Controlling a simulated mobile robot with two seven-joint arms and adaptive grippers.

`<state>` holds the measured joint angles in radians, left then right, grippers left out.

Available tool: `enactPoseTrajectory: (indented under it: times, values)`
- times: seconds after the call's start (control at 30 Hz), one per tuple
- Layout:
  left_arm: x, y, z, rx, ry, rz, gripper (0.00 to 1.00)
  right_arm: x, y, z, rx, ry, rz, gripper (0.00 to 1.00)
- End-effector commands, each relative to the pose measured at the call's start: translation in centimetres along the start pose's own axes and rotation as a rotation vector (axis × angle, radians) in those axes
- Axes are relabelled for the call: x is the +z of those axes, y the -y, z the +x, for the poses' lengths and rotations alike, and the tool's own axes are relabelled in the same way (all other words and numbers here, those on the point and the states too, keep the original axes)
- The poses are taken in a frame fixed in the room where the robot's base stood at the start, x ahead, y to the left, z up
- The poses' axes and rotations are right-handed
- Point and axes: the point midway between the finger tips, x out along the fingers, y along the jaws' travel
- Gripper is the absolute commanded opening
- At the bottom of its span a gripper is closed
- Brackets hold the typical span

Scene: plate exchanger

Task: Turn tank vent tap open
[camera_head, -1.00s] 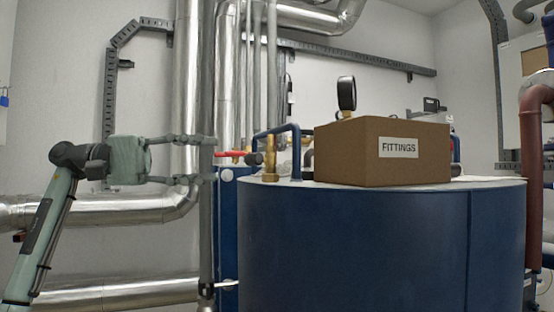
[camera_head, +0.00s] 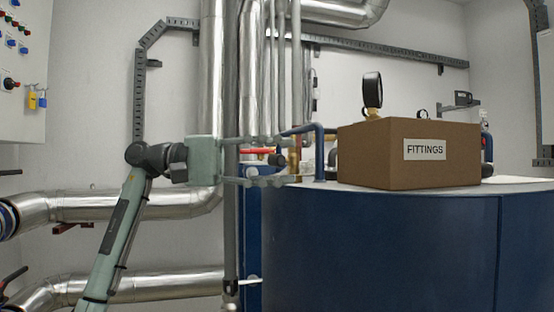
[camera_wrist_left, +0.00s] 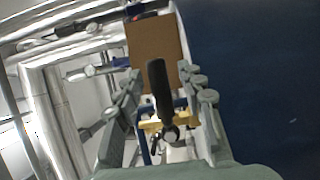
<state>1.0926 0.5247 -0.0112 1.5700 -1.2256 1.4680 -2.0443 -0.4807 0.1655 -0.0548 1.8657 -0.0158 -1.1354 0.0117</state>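The brass tap (camera_head: 295,165) stands upright on the left edge of the blue tank (camera_head: 400,255) in the head view. A red lever (camera_head: 256,151) and a dark knob-like end (camera_head: 277,160) show at its left. My left gripper (camera_head: 285,161) is open, one finger above and one below them. In the left wrist view, a dark lever (camera_wrist_left: 158,88) and brass valve body (camera_wrist_left: 155,123) lie between the spread fingers of the left gripper (camera_wrist_left: 165,88), with gaps on both sides. Whether the dark lever and dark end are one part, I cannot tell. My right gripper is out of view.
A cardboard box marked FITTINGS (camera_head: 410,155) sits on the tank, right of the tap. A blue bent pipe (camera_head: 319,150) rises between them. A black round gauge (camera_head: 372,90) shows behind the box. Silver pipes (camera_head: 211,70) run behind my left arm.

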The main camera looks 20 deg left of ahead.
Motion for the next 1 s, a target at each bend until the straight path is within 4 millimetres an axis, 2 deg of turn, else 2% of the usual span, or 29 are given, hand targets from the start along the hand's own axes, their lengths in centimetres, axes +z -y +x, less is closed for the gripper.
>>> enactPoseTrajectory:
  times: [0.13, 0.43, 1.0]
  values:
    - [0.0, 0.01, -0.02, 0.0, 0.0, 0.0, 0.36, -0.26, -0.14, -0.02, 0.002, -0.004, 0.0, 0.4]
    - [0.0, 0.0, -0.05, 0.0, 0.0, 0.0, 0.0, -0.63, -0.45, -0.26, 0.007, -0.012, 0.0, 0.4]
    - [0.01, -0.12, -0.08, 0.013, 0.0, -0.033, 0.0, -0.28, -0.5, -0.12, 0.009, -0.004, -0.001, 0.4]
